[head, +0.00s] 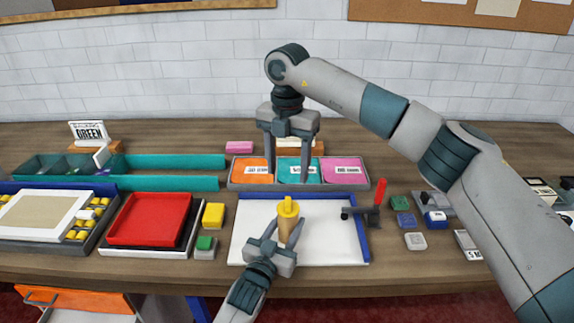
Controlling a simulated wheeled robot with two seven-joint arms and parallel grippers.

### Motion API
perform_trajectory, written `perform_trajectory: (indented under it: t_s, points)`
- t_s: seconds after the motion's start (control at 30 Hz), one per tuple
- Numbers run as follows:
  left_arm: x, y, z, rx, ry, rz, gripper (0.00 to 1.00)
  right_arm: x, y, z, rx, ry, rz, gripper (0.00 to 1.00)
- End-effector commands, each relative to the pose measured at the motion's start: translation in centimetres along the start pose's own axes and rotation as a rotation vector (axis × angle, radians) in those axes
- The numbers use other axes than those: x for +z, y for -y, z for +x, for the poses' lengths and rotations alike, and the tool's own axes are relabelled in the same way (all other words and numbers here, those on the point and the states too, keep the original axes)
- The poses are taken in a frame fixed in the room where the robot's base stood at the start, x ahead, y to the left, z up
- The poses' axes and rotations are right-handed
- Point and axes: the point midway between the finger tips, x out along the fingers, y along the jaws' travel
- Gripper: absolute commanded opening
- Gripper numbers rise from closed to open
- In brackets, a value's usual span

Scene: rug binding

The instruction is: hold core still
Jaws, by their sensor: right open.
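A tan core (285,228) with a yellow cap (288,207) stands on the white board with a blue edge (335,245). My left gripper (284,226) reaches up from the bottom of the head view. Its fingers are at the core's lower part, one on each side; whether they touch it is too small to tell. My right gripper (290,176) is open and empty. It points down over the tray with orange, teal and pink sections (234,182), behind the core.
Left are a yellow block (213,215), a green button box (205,246) and a red tray (150,218). Small blue and grey blocks (404,212) lie right. My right arm spans the right side.

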Motion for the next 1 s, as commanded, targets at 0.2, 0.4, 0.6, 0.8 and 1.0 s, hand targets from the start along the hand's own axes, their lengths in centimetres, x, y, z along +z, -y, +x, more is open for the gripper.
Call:
perform_trajectory:
  t_s: [0.2,0.4,0.6,0.8,1.0]
  points:
    - [0.1,0.0,0.0,0.000,0.001,0.000,0.09,0.0,-0.1,-0.5,0.000,0.003,-0.296,0.56]
    - [0.1,0.0,0.0,0.000,0.001,0.000,0.09,-0.1,-0.2,-0.8,-0.001,0.003,-0.601,0.56]
    - [0.1,0.0,0.0,0.000,0.002,0.000,0.09,-0.1,-0.2,-1.2,-0.002,0.002,-0.906,0.56]
    - [0.1,0.0,0.0,0.000,0.002,0.000,0.09,-0.1,-0.3,-1.6,-0.001,0.001,-1.209,0.56]
    - [0.1,0.0,0.0,0.000,0.002,0.000,0.09,-0.1,-0.2,-1.9,-0.001,0.001,-1.509,0.56]
